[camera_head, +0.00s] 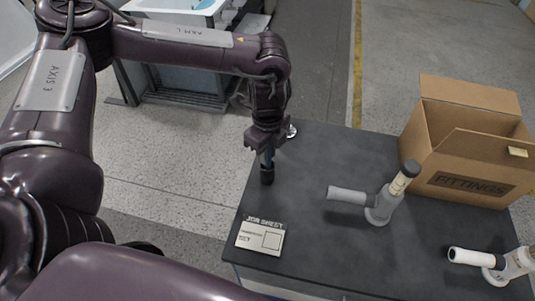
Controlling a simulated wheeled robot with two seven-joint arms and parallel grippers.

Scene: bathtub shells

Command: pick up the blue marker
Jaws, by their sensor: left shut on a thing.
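The blue marker (267,163) shows in the head view near the left edge of the dark table (310,180). It is upright, with a black lower end, and little of its blue body shows between the fingers. My left gripper (265,143) points down and is shut on the marker, hiding its upper part. I cannot tell whether the marker's lower end touches the table. My right gripper is not in view.
A cardboard box marked FITTINGS (470,140) stands at the right. A job sheet card (261,236) lies at the front left. The table's back middle is clear.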

